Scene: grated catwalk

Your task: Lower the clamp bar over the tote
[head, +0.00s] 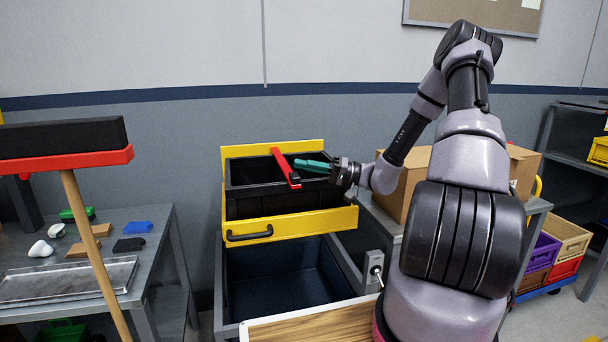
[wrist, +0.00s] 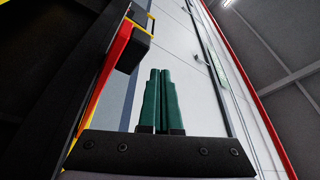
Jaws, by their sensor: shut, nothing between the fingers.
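The black tote (head: 255,204) sits in a yellow-fronted drawer or carrier (head: 318,221). The red clamp bar (head: 281,165) runs from the back yellow rail forward over the tote's open top. A black block (head: 294,180) is at its near end. I cannot tell whether the bar touches the tote's rim. My gripper (head: 298,163) is at the bar's right side, its green fingers shut and empty, pointing left. In the wrist view the closed fingertips (wrist: 160,72) are right of the red bar (wrist: 105,78) and its black block (wrist: 130,50), with a gap visible.
A cardboard box (head: 405,185) stands close behind my forearm on the right. A workbench (head: 150,225) with small parts and a metal tray (head: 70,282) is at left, with a red-and-black broom (head: 65,160) in front. Coloured crates (head: 560,240) stand at right.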

